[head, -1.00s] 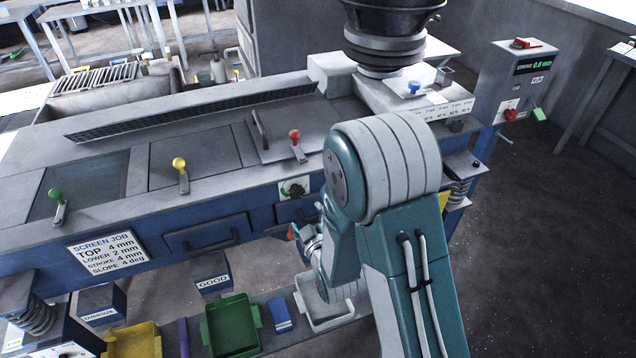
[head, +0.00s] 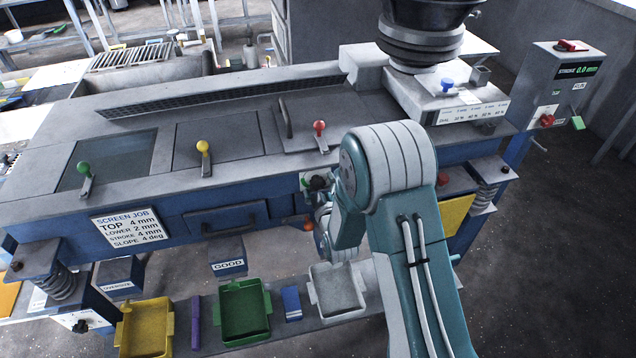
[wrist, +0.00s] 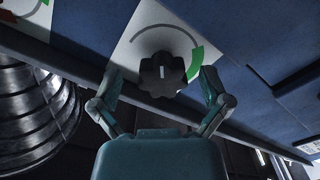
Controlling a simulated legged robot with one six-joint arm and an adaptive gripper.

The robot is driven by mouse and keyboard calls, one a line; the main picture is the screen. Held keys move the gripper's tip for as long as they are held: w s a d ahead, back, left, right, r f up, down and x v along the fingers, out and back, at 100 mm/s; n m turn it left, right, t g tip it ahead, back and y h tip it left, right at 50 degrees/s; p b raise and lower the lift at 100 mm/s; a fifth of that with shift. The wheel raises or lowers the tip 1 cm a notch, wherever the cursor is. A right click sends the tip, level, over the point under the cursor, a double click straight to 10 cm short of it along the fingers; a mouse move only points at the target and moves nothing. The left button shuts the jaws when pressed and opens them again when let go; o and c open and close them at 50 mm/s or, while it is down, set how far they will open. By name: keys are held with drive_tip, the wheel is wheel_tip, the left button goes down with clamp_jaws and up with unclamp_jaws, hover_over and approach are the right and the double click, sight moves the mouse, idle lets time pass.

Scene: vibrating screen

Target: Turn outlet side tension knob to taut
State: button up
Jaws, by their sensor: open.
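A black lobed knob (wrist: 162,74) sits on a white dial plate (wrist: 136,32) with a green arc at its right. Its white pointer line stands about upright in the wrist view, left of the green arc. My gripper (wrist: 160,84) is open, with one finger on each side of the knob; whether either finger touches it I cannot tell. In the head view my gripper (head: 320,198) is at the blue front of the machine by a dial plate, partly hidden by my arm. No label naming this knob's side is readable.
A second dial (wrist: 22,12) with red and green marks shows at the wrist view's upper left. Green (head: 244,310), yellow (head: 146,328) and white (head: 338,290) trays stand below the machine front.

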drive_tip(key=shift+w+a, duration=0.25)
drive_tip(key=shift+a, duration=0.2)
drive_tip(key=shift+c, duration=0.4)
drive_tip(key=shift+d, duration=0.2)
drive_tip(key=c, duration=1.1)
drive_tip(key=shift+f, duration=0.1)
